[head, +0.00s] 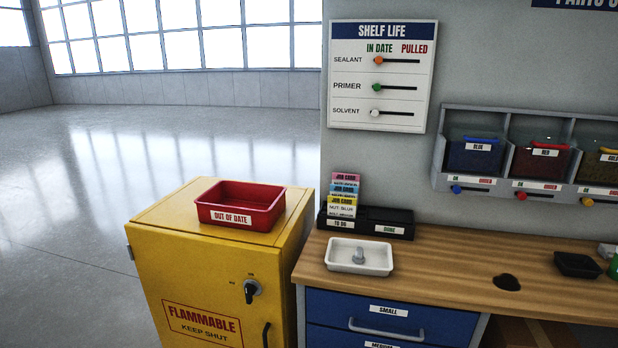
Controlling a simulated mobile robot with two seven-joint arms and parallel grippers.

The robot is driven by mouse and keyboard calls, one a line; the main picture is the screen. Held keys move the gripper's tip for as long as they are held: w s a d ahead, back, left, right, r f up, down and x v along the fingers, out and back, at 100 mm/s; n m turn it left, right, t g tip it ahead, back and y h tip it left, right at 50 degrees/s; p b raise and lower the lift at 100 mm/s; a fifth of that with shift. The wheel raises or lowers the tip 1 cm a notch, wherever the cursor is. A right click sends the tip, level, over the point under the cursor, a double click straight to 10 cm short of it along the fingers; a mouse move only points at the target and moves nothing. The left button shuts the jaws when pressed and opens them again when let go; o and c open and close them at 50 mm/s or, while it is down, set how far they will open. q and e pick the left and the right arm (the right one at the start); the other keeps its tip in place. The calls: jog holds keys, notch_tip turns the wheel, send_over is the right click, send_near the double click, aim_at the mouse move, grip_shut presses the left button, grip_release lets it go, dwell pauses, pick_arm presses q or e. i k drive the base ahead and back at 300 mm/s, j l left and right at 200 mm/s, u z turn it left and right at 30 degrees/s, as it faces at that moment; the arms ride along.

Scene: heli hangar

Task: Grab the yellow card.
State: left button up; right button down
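The yellow card (342,200) stands in the left, "TO DO" slot of a black card holder (376,228) at the back left of the wooden bench. It is one of several job cards in a stepped stack. A pink card (345,177) and a blue card (344,188) rise behind it. A white card (341,211) stands in front and covers its lower part. The holder's right slot, labelled "DONE", shows no card. Neither of my grippers is in view.
A white tray (345,262) with a grey piece in it sits before the holder. A red "OUT OF DATE" bin (241,205) stands on the yellow cabinet (190,277) at left. A small black tray (577,265) lies at right. The bench middle (450,260) is clear.

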aim_at(337, 206)
jog(key=i+l+z, duration=0.35)
jog(key=l, duration=0.15)
jog(key=i+l+z, duration=0.35)
jog(key=k+l, duration=0.05)
jog(key=l, duration=0.05)
